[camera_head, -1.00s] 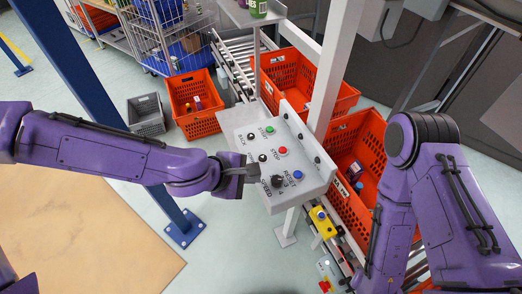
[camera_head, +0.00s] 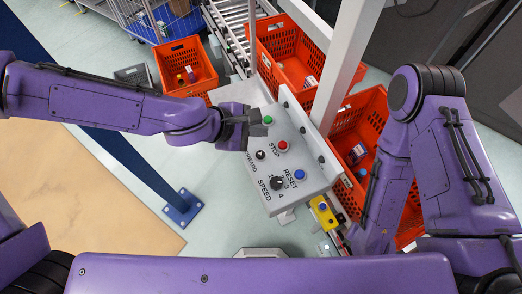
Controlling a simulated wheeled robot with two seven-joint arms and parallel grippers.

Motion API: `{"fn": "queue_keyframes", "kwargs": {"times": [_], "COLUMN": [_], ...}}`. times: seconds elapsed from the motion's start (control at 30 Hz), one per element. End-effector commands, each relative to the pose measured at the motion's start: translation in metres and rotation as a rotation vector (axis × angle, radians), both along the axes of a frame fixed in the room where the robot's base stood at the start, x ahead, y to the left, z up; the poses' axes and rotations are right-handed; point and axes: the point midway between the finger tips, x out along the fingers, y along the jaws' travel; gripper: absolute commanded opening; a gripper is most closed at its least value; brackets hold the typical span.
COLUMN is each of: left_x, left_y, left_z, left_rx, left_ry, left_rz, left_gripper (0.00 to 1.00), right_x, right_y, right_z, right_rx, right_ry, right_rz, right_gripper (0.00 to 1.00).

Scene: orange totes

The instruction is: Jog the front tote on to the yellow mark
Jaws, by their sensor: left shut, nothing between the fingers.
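The front orange tote (camera_head: 349,177) stands at the right, partly hidden behind my right arm, with a few small items inside. A pale control panel (camera_head: 309,190) carries a green button (camera_head: 268,120), a red STOP button (camera_head: 283,146), a blue RESET button (camera_head: 299,175), a black button (camera_head: 261,155) by FORWARD and a SPEED dial (camera_head: 277,183). My left gripper (camera_head: 255,124) is shut and empty over the panel's upper left edge, just left of the green button; contact cannot be told. My right gripper is out of sight.
A second orange tote (camera_head: 268,45) stands farther back by a white post (camera_head: 340,70). A third tote (camera_head: 205,85) is on the floor at left. Roller conveyor (camera_head: 232,27) runs behind. A yellow box (camera_head: 323,212) with a blue top sits below the panel.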

Motion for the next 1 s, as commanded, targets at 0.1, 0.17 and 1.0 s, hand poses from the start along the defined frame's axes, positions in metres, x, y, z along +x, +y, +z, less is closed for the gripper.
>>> {"fn": "queue_keyframes", "kwargs": {"times": [0.1, 0.17, 1.0], "left_x": [0.0, 0.0, 0.001], "left_y": [0.0, 0.0, -0.002], "left_z": [-0.006, -0.011, -0.088], "left_rx": [0.0, 0.0, 0.0], "left_ry": [0.001, 0.0, -0.001], "left_rz": [0.001, 0.0, -0.004], "left_gripper": [0.0, 0.0, 0.0], "right_x": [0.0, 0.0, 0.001], "right_y": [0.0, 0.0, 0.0], "right_z": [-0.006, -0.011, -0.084], "right_rx": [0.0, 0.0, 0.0], "right_ry": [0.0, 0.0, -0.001], "right_rz": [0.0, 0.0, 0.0], "right_gripper": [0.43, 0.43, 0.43]}}
